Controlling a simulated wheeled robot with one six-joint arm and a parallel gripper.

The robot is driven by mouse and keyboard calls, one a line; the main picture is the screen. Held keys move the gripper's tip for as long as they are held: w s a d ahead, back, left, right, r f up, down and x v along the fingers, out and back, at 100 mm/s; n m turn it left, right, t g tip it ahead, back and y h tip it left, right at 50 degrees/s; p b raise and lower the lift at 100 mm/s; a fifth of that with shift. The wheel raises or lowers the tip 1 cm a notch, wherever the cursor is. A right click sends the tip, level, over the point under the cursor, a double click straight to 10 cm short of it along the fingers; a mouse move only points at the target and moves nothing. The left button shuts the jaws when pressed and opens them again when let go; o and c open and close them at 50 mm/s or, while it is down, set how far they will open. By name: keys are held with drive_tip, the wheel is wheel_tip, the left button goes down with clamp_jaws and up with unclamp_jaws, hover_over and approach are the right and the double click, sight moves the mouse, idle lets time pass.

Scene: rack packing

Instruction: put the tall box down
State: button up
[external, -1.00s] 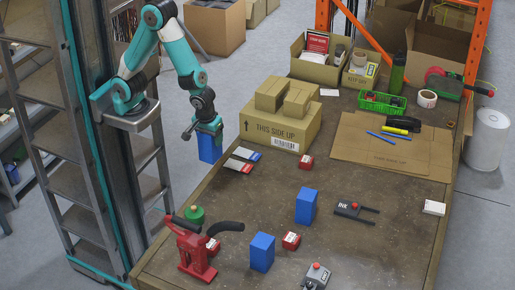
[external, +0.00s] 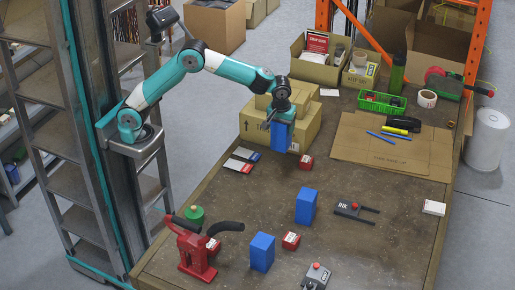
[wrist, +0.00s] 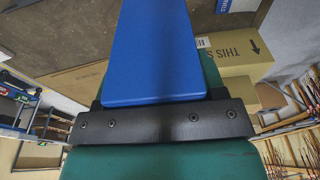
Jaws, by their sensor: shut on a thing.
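A tall blue box (external: 281,136) hangs upright from my gripper (external: 282,118), in front of the cardboard cartons at the table's back left. My gripper is shut on it. In the wrist view the blue box (wrist: 155,50) fills the middle, above the dark gripper bar (wrist: 160,125). Two other tall blue boxes stand on the table: one near the middle (external: 306,206) and one nearer the front (external: 262,252). The held box hides part of the carton behind it.
A large carton (external: 255,130) with smaller boxes on top stands behind the held box. The table's middle right is mostly clear.

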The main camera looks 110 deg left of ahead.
wheel_tip(320, 180, down, 18)
drive_tip(key=shift+f+p, duration=0.1)
drive_tip(key=shift+p, duration=1.1)
drive_tip(key=shift+f, duration=0.2)
drive_tip(key=o, duration=1.1)
drive_tip(key=shift+r, duration=0.15)
